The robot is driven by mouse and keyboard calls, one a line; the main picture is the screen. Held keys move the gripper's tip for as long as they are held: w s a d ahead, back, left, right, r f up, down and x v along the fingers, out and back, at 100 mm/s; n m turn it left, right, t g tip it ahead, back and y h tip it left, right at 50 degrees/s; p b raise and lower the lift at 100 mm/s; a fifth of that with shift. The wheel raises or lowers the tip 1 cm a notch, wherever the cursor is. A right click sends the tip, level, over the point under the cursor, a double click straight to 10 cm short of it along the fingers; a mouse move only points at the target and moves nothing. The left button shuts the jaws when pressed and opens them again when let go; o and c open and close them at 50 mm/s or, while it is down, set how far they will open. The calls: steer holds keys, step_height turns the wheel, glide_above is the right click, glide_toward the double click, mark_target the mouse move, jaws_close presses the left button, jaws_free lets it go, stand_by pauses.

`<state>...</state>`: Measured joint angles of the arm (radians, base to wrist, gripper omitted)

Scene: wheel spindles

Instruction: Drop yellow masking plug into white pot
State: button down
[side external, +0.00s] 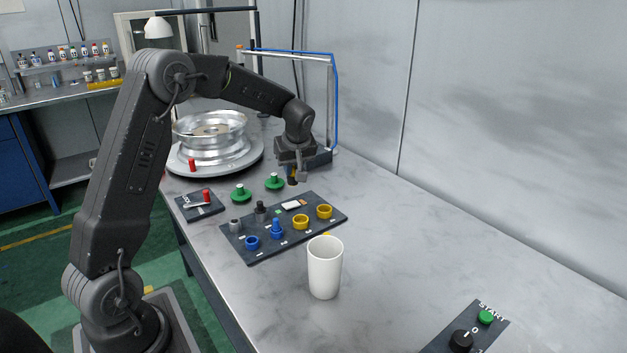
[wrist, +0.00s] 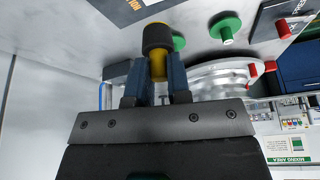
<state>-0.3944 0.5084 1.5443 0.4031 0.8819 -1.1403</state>
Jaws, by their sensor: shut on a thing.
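My gripper (side external: 294,174) is above the far part of the bench, beyond the dark panel, with its fingers pointing down. In the wrist view its fingers (wrist: 156,82) are shut on a yellow plug (wrist: 158,66) with a wide dark end that sticks out past the fingertips. The plug is small and partly hidden by the fingers in the side view. The white pot (side external: 325,270) stands upright on the bench, nearer the camera and to the right of my gripper. Its floor is hidden. A bit of yellow shows behind its rim.
The dark panel (side external: 250,257) holds blue, yellow, grey and black fittings. Two green knobs (side external: 241,193) and a small red-handled switch plate (side external: 200,207) lie left. A wheel (side external: 210,140) sits on a round base behind. A button panel (side external: 470,335) is at front right.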

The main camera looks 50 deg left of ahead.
steer(key=shift+s+a+r, duration=0.85)
steer(key=shift+s+a, duration=0.2)
steer(key=shift+s, duration=0.05)
steer(key=shift+d, duration=0.1)
steer(key=s+d+r, duration=0.3)
steer(key=d, duration=0.7)
steer(key=s+d+r, duration=0.2)
steer(key=d+r, duration=0.1)
steer(key=d, duration=0.7)
steer(key=s+d+r, duration=0.3)
steer(key=d, duration=0.7)
steer(key=shift+w+d+f, duration=0.1)
steer(key=shift+w+f, duration=0.05)
steer(key=shift+f, duration=1.1)
steer(key=shift+w+f, duration=0.15)
steer(key=shift+f, duration=1.05)
